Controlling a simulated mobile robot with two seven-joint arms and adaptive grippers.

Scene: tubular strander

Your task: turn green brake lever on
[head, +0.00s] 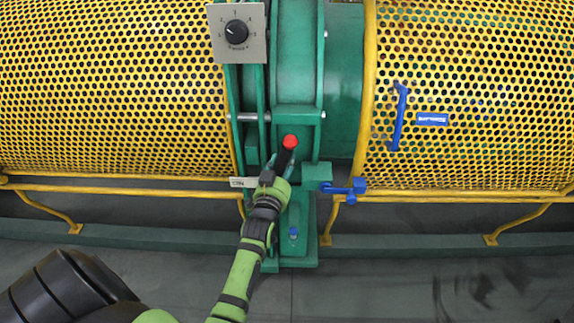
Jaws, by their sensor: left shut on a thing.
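The gripper and wrist hide the lower part of the lever. The left arm reaches up from the bottom of the view. My right gripper is not in view.
Yellow perforated guards (110,85) flank the column. A dial plate (238,33) sits above the lever. A blue handle (398,117) and blue latch (343,188) are to the right. Yellow rails run low along the guards. The grey floor (400,290) in front is clear.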

